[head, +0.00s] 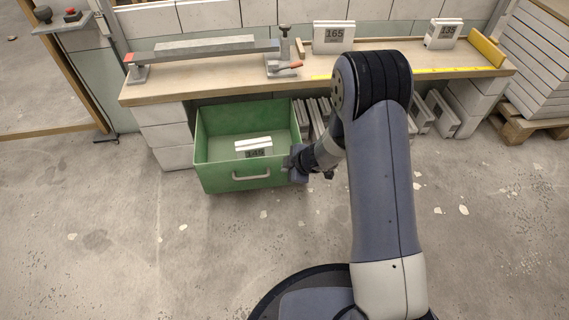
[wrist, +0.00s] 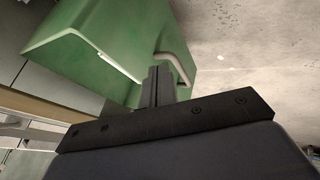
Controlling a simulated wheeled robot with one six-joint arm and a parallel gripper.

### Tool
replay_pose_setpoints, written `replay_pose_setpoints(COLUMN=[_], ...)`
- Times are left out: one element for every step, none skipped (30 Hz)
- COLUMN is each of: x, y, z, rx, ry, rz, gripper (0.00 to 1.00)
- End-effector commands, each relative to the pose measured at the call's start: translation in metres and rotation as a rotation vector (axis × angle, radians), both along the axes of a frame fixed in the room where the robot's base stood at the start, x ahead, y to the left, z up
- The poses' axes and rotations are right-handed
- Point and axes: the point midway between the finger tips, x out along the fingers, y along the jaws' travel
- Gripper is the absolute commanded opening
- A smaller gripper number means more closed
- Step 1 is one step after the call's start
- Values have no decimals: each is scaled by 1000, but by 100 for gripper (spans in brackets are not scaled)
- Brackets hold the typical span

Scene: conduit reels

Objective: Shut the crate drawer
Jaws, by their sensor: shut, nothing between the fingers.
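The green crate drawer (head: 222,182) stands pulled out from under the workbench in the head view. A grey bar handle (head: 251,176) is on its front. A white block marked with a number (head: 254,148) lies inside. My gripper (head: 292,165) is at the right end of the drawer's front, to the right of the handle. In the wrist view the shut fingers (wrist: 157,86) point at the green drawer (wrist: 105,40), close to its handle (wrist: 178,64). They hold nothing. I cannot tell whether they touch the drawer.
The wooden workbench (head: 190,88) runs above the drawer, with a clamp bar (head: 205,48) and white blocks marked 165 (head: 333,37) and 135 (head: 443,33) on it. More blocks (head: 440,112) stand beneath. A pallet (head: 530,124) is at the right. The floor in front is clear.

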Motion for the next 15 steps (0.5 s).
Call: replay_pose_setpoints(x=[4,9,14,18,21,25,28,30,33,35,36,38,39,40,41], y=[6,6,6,7,8,8,9,10,10,11,11,11,11,12,12], z=[-15,-7,-5,-5,-5,-5,-5,-5,-5,-5,-5,-5,-5,-5,-5], rx=[0,0,0,0,-1,-2,0,-1,-1,0,0,-2,-1,-1,-1], ry=[-1,-3,-3,-3,-3,-3,-3,-2,-2,-1,-1,-1,-1,-1,-1], rz=[3,2,2,1,2,1,1,1,1,0,0,1,-1,-1,0], gripper=[0,0,0,0,0,0,0,0,0,0,0,0,0,0,0])
